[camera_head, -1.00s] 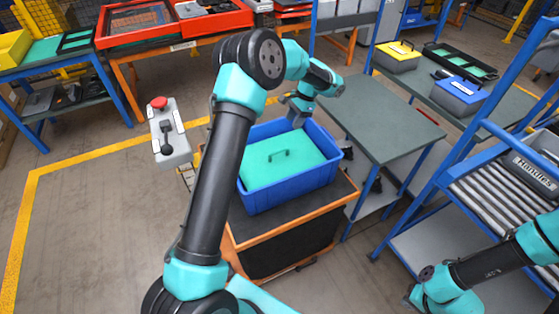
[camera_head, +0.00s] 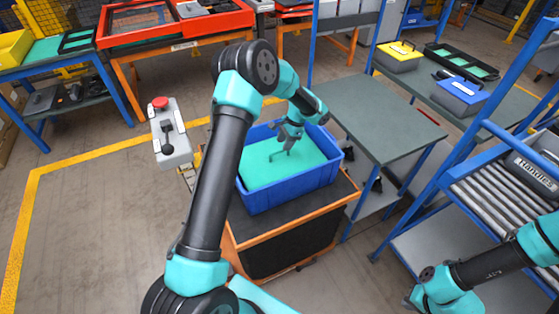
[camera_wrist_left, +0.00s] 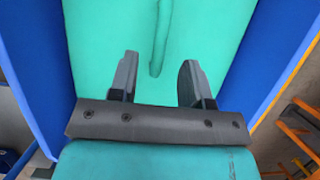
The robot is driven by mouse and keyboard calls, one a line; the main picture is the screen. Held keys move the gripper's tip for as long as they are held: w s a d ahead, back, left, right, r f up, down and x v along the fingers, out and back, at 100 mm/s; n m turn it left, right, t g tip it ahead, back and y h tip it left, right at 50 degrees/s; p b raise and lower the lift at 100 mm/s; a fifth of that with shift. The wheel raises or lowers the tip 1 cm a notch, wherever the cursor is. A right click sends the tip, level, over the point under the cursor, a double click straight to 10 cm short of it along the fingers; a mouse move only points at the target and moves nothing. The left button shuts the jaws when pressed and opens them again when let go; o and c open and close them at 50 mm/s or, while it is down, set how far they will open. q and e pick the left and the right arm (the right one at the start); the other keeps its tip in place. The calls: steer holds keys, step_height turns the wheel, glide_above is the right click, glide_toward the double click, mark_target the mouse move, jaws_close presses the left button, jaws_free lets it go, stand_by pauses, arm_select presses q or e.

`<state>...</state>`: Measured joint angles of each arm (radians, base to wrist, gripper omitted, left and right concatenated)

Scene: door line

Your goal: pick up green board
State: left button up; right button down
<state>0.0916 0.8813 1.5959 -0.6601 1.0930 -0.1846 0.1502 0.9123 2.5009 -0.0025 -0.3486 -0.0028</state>
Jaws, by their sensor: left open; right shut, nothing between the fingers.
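The green board (camera_head: 268,168) lies flat inside a blue bin (camera_head: 290,192), with a thin handle (camera_head: 282,154) standing up from its middle. It fills most of the left wrist view (camera_wrist_left: 100,50), where the handle (camera_wrist_left: 160,45) runs from the top edge toward the gap between my fingers. My left gripper (camera_head: 289,146) is over the board at the handle. In the left wrist view the left gripper (camera_wrist_left: 155,82) is open, with its fingers to either side of the handle's line. My right gripper is outside the frames; only part of that arm shows at lower right.
The bin stands on an orange-edged cart (camera_head: 290,235). A grey-topped table (camera_head: 385,125) with a bare top is to its right. A roller rack (camera_head: 500,195) stands further right. A control box with a red button (camera_head: 160,103) is to the left.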

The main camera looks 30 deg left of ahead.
mark_target(280, 152)
arm_select(q)
steer(key=shift+x, duration=2.6)
steer(key=shift+s+a+r, duration=0.1)
steer(key=shift+s, duration=0.05)
jaws_close()
